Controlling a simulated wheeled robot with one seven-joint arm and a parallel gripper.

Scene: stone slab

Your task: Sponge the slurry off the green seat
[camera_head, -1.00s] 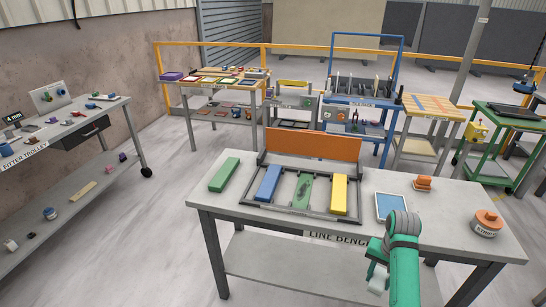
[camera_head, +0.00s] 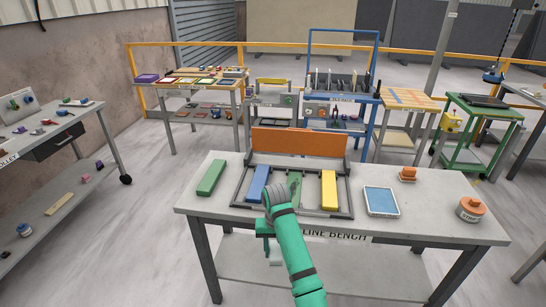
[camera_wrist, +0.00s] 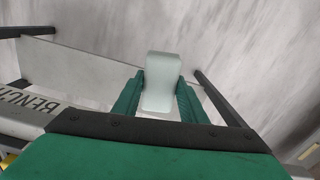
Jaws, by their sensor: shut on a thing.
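My gripper (camera_wrist: 160,95) is shut on a pale, whitish-green block, the sponge (camera_wrist: 161,72), gripped between its two green fingers. In the head view my gripper (camera_head: 265,232) is at the front edge of the line bench, and only a bit of the sponge (camera_head: 275,260) shows below it. The green seat (camera_head: 296,182) is in the dark frame on the bench, between the blue and yellow bars. My arm hides its near part, so the slurry cannot be made out now. The gripper is in front of the seat and apart from it.
The dark frame (camera_head: 345,212) has an orange back panel (camera_head: 298,142), a blue bar (camera_head: 258,183) and a yellow bar (camera_head: 329,190). A loose green bar (camera_head: 211,178) lies to its left. A blue-topped tray (camera_head: 381,201), an orange block (camera_head: 408,175) and a round orange-topped tub (camera_head: 471,209) stand right.

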